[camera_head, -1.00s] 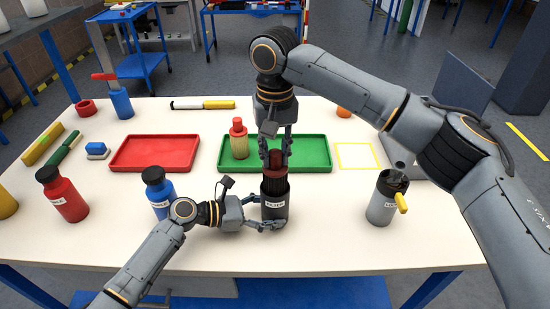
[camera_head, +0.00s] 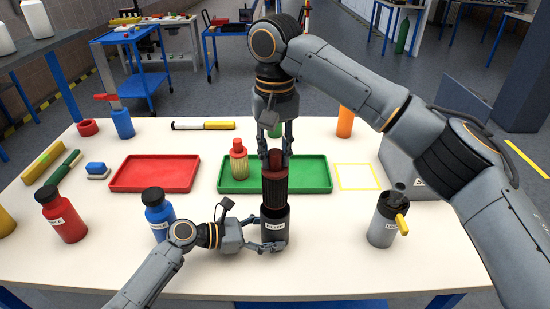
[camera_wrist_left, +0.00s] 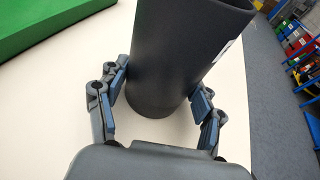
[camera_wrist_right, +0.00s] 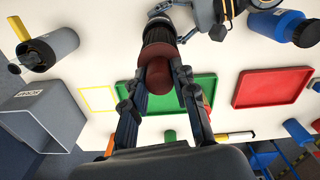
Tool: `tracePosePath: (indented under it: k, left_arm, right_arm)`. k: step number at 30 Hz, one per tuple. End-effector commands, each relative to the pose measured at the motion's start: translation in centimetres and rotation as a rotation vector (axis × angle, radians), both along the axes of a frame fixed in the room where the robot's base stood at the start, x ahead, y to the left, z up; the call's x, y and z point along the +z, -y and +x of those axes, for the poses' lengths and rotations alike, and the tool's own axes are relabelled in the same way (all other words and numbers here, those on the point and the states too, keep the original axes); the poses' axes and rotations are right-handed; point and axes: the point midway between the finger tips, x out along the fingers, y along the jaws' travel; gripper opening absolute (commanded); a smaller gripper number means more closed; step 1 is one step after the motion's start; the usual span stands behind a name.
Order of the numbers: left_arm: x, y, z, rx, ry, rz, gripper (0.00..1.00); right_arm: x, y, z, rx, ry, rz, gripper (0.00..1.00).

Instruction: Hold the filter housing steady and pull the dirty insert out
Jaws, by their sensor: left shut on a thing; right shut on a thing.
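The black filter housing (camera_head: 275,225) stands upright on the table near the front middle, with a white label. My left gripper (camera_head: 270,246) is shut around its lower part; in the left wrist view the fingers flank the dark housing (camera_wrist_left: 175,60). The insert (camera_head: 274,187), dark and ribbed with a dark red top, sticks up well out of the housing; its lower end is hidden inside or at the rim. My right gripper (camera_head: 276,150) points down from above and is shut on the red top, which also shows in the right wrist view (camera_wrist_right: 159,76).
Behind stand a green tray (camera_head: 310,176) with a tan, red-topped insert (camera_head: 239,160) and a red tray (camera_head: 155,174). A blue bottle (camera_head: 158,213) is left of the housing, a grey canister (camera_head: 384,220) right. A yellow outlined square (camera_head: 357,177) is empty.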

Motion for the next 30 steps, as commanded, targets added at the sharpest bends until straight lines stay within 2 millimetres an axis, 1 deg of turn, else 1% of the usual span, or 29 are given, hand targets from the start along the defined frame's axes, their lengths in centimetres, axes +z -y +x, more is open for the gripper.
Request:
tracePosePath:
  k: [9,10,13,24,28,30]
  left_arm:
    - [-0.1,0.0,0.0,0.000,-0.001,0.002,0.42]
    - [-0.1,0.0,0.0,0.000,-0.001,0.002,0.73]
    - [-0.1,0.0,0.0,0.000,-0.001,0.002,0.94]
    - [0.0,-0.1,0.0,0.000,0.000,0.001,0.94]
    - [0.3,-1.2,-0.3,0.002,0.000,0.001,0.94]
    - [0.6,-2.3,-0.6,0.003,0.000,0.003,0.94]
  right_arm:
    - [0.3,0.0,0.0,0.000,0.000,0.000,0.00]
    - [0.3,0.0,0.0,0.000,0.000,0.000,0.00]
    - [0.3,0.0,0.0,0.000,0.000,0.000,0.00]
    - [0.2,0.0,0.0,0.000,0.000,0.000,0.00]
    - [0.2,0.0,0.0,0.000,0.000,0.000,0.00]
    - [0.2,0.0,0.0,0.000,0.000,0.000,0.00]
